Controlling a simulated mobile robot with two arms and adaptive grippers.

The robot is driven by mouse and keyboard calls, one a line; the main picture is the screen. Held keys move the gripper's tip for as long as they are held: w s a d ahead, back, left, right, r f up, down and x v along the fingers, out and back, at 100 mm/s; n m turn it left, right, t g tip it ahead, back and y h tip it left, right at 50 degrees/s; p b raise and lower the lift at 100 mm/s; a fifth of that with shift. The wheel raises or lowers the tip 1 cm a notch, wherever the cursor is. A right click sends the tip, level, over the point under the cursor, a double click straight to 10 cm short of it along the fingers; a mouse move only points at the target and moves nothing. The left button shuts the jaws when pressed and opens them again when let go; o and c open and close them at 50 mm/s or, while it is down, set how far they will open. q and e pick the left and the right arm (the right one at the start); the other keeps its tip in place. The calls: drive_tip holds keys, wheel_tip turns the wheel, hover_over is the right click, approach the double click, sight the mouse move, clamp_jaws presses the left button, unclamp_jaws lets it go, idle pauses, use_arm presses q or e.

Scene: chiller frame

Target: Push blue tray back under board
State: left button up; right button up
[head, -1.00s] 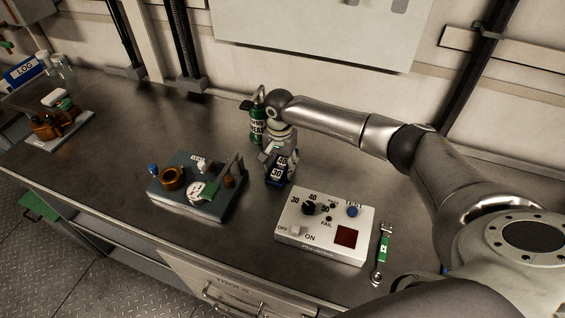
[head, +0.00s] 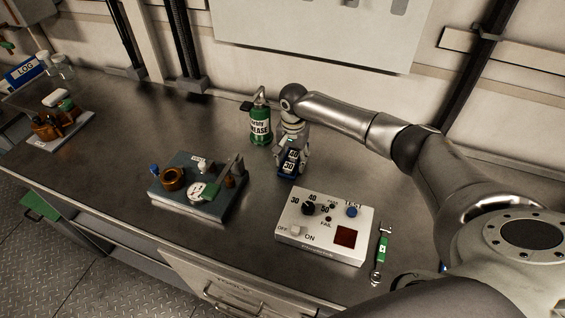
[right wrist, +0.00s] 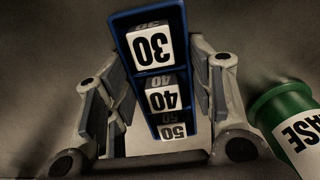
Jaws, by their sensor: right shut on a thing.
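The narrow blue tray (head: 287,172) stands on the dark bench top behind the white test box. It holds white blocks marked 30, 40 and 50, clearest in the right wrist view, where the blue tray wall (right wrist: 122,45) also shows. My right gripper (head: 291,155) reaches down from above and is shut on the tray, one finger along each long side. The gripper (right wrist: 160,85) frames the tray in the right wrist view. A pale board (head: 320,30) is on the wall behind the bench. My left gripper is not in view.
A green grease can (head: 260,125) stands close to the left of my right gripper. A grey fixture (head: 190,205) sits left. The bench behind the tray is clear.

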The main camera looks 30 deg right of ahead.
sight(311, 152)
drive_tip(key=shift+w+d, duration=0.2)
drive_tip(key=shift+d, duration=0.8)
drive_tip(key=shift+w+d, duration=0.2)
drive_tip(key=shift+d, duration=0.9)
drive_tip(key=shift+w+d+b, duration=0.2)
drive_tip(key=shift+d+b, duration=0.1)
drive_tip(key=shift+d, duration=0.7)
drive_tip(key=shift+w+d+b, duration=0.2)
drive_tip(key=shift+d+b, duration=0.05)
drive_tip(key=shift+d, duration=0.75)
drive_tip(key=o, duration=0.5)
drive_tip(key=shift+o, duration=0.2)
